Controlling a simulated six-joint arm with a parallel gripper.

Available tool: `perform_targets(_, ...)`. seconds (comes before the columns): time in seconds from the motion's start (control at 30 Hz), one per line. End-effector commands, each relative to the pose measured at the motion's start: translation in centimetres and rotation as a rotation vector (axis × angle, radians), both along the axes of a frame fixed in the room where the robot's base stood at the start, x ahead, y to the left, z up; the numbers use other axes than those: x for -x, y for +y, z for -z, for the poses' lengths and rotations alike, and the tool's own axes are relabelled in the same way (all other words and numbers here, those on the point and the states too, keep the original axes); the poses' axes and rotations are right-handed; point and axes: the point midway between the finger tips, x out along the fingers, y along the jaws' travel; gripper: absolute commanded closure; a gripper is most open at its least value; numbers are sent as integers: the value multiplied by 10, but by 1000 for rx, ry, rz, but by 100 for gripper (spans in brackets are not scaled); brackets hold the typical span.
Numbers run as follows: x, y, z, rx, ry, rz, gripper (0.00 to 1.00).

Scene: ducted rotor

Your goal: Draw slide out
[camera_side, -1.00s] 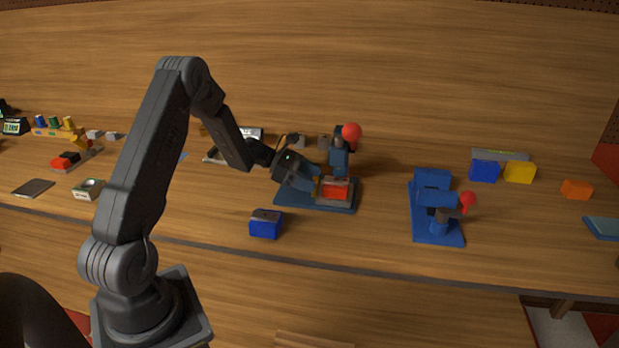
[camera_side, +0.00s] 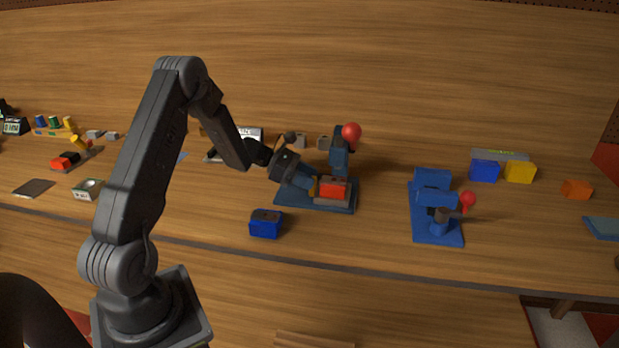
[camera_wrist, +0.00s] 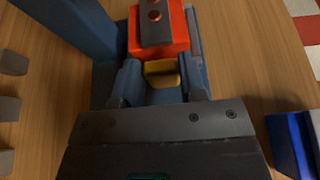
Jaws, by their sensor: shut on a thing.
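A red block (camera_side: 334,187) sits on a grey piece on the dark blue base plate (camera_side: 340,207). In the wrist view the red block (camera_wrist: 160,42) has a dark strip with round red-orange spots on top. A yellow tab (camera_wrist: 161,72) sticks out of its near end, and I take this red and yellow part as the slide. My gripper (camera_wrist: 161,80) is shut on the yellow tab, one finger on each side. In the side view my gripper (camera_side: 311,187) reaches the block's left end and partly hides the tab.
A blue post with a red ball (camera_side: 351,131) stands close behind the red block. A blue block (camera_side: 265,224) lies in front, near the table edge. A second blue fixture (camera_side: 434,215) with a red knob stands to the right. Bare table lies between the two fixtures.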

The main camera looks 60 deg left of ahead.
Motion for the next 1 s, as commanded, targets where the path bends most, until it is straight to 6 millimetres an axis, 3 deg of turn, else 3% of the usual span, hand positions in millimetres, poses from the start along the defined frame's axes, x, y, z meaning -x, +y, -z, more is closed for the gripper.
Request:
perform_targets(0.2, 39, 41, -1, 1, -3, -8, 100)
perform_targets(0.4, 68, 70, -1, 1, -3, -5, 100)
perform_targets(0.8, 77, 77, -1, 1, -2, -3, 100)
perform_targets(0.83, 77, 77, -1, 0, -2, -3, 61)
perform_targets(1.0, 76, 76, -1, 0, -1, -2, 45)
